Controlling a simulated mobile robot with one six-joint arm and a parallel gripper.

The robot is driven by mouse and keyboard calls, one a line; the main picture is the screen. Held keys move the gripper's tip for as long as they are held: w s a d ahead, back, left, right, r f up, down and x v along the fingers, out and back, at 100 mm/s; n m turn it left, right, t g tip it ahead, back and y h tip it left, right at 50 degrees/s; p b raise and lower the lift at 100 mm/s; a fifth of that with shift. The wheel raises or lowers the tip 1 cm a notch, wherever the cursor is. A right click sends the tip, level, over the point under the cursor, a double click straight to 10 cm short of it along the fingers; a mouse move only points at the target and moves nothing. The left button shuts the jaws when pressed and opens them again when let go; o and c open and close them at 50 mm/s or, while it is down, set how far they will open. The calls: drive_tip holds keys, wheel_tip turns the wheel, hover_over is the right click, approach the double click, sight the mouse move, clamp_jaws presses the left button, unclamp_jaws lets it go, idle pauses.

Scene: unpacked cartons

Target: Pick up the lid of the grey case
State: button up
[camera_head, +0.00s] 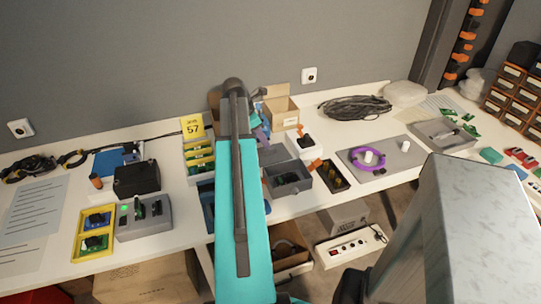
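A small open dark grey case (290,187) stands on the white table, just right of my teal arm link. Its upper side looks open and its inside is dark. My gripper does not show clearly in this view.
A cardboard carton (281,110) and a coiled black cable (354,107) are at the back. A power strip (349,246) is below the table.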

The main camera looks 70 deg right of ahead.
sight(270, 153)
drive_tip(key=shift+s+f, duration=0.1)
drive_tip(key=shift+f, duration=0.05)
drive_tip(key=shift+p+x, duration=0.4)
drive_tip(key=shift+x, duration=2.05)
drive_tip(key=shift+s, duration=0.2)
drive_tip(key=shift+c, duration=0.5)
clamp_jaws()
